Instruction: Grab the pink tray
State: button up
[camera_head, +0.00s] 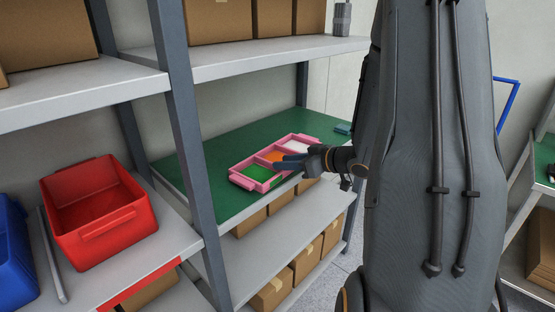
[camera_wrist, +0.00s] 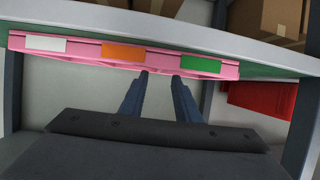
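The pink tray (camera_head: 243,183) lies on the green surface of a middle shelf, with green, orange and white compartments. In the wrist view the pink tray (camera_wrist: 84,50) shows edge-on near the top, with white, orange and green patches along it. My gripper (camera_head: 279,161) reaches in from the right, over or beside the tray's near side, and covers part of it. In the wrist view my gripper (camera_wrist: 160,74) has two parallel fingers apart, with an empty gap between them. The fingertips are close to the tray's edge; I cannot tell whether they touch.
The green shelf surface (camera_head: 210,150) is clear around the tray. A grey upright post (camera_head: 183,115) stands left of it, and a shelf with boxes (camera_head: 230,62) hangs above. A red bin (camera_head: 97,210) and a blue bin (camera_head: 12,245) stand on the left shelf.

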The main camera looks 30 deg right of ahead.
aim_at(279, 159)
jog(key=shift+p+x, duration=0.5)
jog(key=shift+x, duration=2.3)
jog(key=shift+d, duration=0.1)
grip_shut()
